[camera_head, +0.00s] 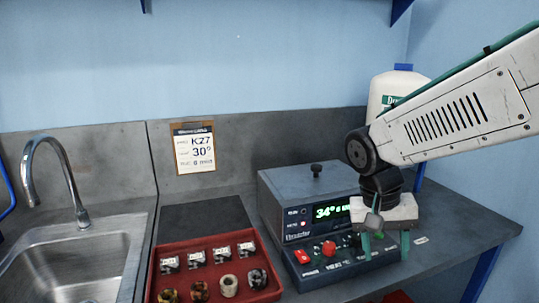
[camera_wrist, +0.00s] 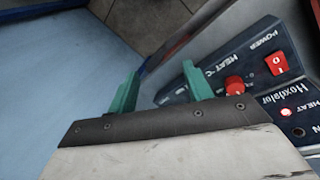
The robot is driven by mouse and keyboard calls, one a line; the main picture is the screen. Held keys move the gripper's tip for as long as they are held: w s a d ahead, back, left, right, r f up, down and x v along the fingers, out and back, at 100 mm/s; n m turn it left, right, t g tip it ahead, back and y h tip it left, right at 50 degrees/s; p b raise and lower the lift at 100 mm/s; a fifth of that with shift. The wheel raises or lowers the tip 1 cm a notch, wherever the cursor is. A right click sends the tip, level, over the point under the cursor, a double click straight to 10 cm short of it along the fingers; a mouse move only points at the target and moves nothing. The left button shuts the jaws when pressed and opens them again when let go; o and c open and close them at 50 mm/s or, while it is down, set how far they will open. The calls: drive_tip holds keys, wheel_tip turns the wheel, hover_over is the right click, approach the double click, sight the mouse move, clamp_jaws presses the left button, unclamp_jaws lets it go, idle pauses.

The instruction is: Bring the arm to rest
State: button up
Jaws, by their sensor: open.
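My gripper (camera_head: 386,244) hangs at the right side of the grey bath unit, in front of its control panel. Its two green fingers are apart, with nothing between them. In the wrist view my gripper (camera_wrist: 160,90) shows its fingers spread beside the panel and its red switch. My white arm comes in from the upper right and bends down at a dark joint. The bath unit (camera_head: 305,182) has a lidded top, a green display reading about 34°, a red knob (camera_head: 329,248) and a red power switch (camera_head: 302,257). My gripper hides part of the panel.
A red tray (camera_head: 170,247) holds several labelled packets and round pieces. A sink (camera_head: 85,262) with a tall tap stands at left. A clipboard card (camera_head: 195,146) leans on the wall. A white bottle (camera_head: 385,92) stands behind my arm. The bench's right end (camera_head: 470,235) is mostly clear.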

drive_tip(key=s+d+r+n+t+y, duration=0.1)
drive_tip(key=s+d+r, duration=0.1)
drive_tip(key=s, duration=0.6)
drive_tip(key=s+d+r+n+t+y, duration=0.1)
drive_tip(key=s+d+n, duration=0.1)
drive_tip(key=s, duration=0.6)
drive_tip(key=shift+s+r+y, duration=0.3)
drive_tip(key=shift+s+r, duration=0.05)
drive_tip(key=shift+r, duration=0.05)
idle(6.0)
